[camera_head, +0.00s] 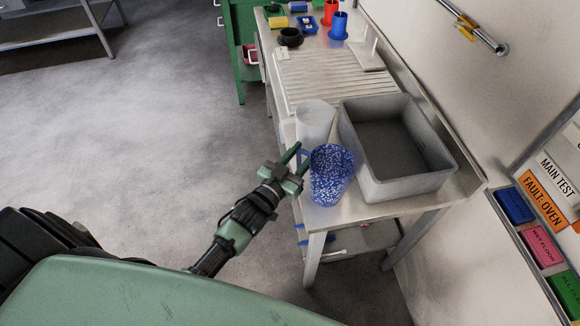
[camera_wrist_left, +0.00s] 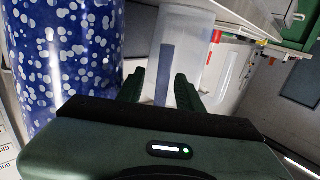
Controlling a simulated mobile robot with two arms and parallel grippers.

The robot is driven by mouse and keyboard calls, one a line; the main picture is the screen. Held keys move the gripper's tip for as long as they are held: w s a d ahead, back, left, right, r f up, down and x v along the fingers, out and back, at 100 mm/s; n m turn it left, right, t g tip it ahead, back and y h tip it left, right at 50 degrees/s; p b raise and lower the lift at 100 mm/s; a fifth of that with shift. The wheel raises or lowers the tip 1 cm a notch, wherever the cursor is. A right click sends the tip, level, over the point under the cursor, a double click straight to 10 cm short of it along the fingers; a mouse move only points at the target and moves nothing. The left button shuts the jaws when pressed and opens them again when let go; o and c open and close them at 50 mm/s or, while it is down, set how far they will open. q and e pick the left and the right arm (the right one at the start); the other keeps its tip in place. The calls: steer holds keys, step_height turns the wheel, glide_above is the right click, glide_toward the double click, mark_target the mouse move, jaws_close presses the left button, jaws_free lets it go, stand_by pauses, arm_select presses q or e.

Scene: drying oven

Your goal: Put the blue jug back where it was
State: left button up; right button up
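The blue jug (camera_head: 331,176), speckled with white, stands upright on the near end of the metal bench, left of the grey basin. In the left wrist view the jug (camera_wrist_left: 68,55) fills the left side. My left gripper (camera_head: 298,157) is at the jug's left side, by its handle. My right gripper is not in view.
A whitish translucent container (camera_head: 315,121) stands close behind the jug. The grey basin (camera_head: 440,180) is to its right. A ribbed drainboard (camera_head: 310,75), blue and red cups and a black bowl (camera_head: 290,37) lie farther back. The floor left of the bench is clear.

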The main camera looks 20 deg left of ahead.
arm_select(q)
steer(key=s+a+b, duration=0.2)
steer(key=s, duration=0.9)
steer(key=s+a+f+g+y, duration=0.1)
steer(key=s+f+g, duration=0.2)
steer(key=f, duration=0.7)
steer(key=s+f+g, duration=0.2)
steer(key=s+f, duration=0.2)
steer(key=f, duration=0.6)
steer(key=s+a+f+g+y, duration=0.1)
steer(key=s+f+g, duration=0.2)
steer(key=f, duration=0.7)
steer(key=s+f+g, duration=0.3)
steer(key=s+f, duration=0.2)
steer(key=s, duration=0.4)
steer(key=s+f+g+y, duration=0.1)
steer(key=s+f+g, duration=0.1)
steer(key=s+f, duration=0.4)
steer(key=s+f+g, duration=0.3)
steer(key=s+f, duration=0.3)
steer(key=s, duration=0.6)
steer(key=shift+a+g, duration=0.3)
steer(key=shift+a, duration=0.15)
steer(key=shift+r, duration=0.1)
